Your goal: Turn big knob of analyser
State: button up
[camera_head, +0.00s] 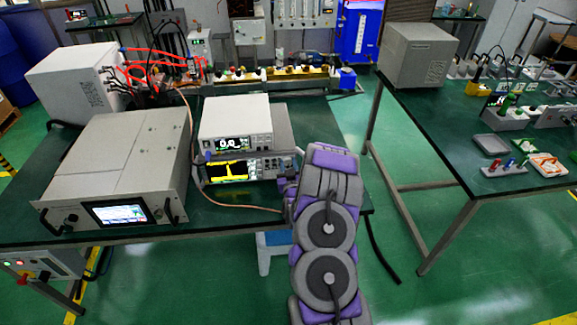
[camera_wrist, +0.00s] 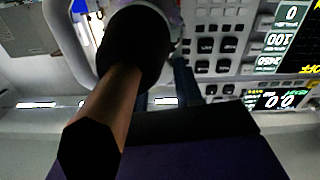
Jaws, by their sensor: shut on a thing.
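The analyser (camera_head: 238,168) stands on the green bench in the head view, with a lit yellow trace on its screen. In the wrist view its face (camera_wrist: 228,45) looks upside down, with dark keys and part of the screen. My gripper (camera_head: 287,186) is at the right end of the analyser's front. It is shut, apparently on the big knob, which I cannot make out clearly in either view. In the wrist view a thick brown cable (camera_wrist: 110,97) with black ends crosses close in front of the camera and hides much of the contact.
A white instrument (camera_head: 236,124) rests on top of the analyser. A grey rack unit (camera_head: 120,165) with a small screen stands to the left. A copper cable (camera_head: 225,205) runs along the bench front towards my gripper. A second bench (camera_head: 450,165) stands right.

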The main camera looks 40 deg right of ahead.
jog(key=m, duration=0.3)
jog(key=shift+d+m, duration=0.1)
jog(key=shift+m, duration=2)
jog(key=shift+s, duration=0.1)
jog(key=o, duration=0.8)
jog(key=shift+c, duration=0.2)
jog(key=p+v, duration=0.7)
jog(key=v, duration=1)
jog(key=shift+s, duration=0.15)
